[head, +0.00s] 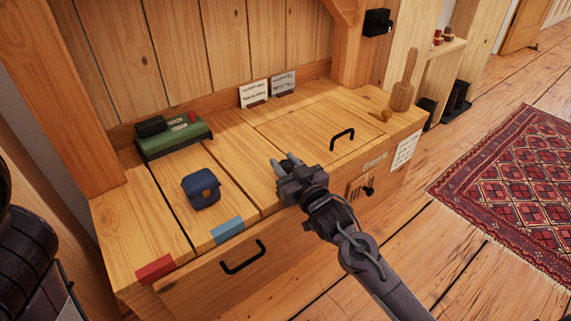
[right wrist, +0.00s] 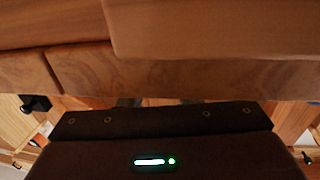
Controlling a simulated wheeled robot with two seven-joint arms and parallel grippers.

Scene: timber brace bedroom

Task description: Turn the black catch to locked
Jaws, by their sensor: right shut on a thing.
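The black catch (head: 369,188) sits on the front of the wooden chest (head: 340,205), right of a small dark slotted mark. Its turn is too small to read. My right gripper (head: 285,163) is left of the catch, at the chest's front top edge and apart from the catch. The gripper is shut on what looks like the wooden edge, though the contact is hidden. My left gripper is not in view.
The chest top holds a blue pouch (head: 201,189), a green box (head: 174,137), two cards (head: 268,90) and a wooden pestle-like piece (head: 404,82). Black handles are on the lid (head: 342,138) and drawer (head: 243,258). A patterned rug (head: 515,185) lies on the right.

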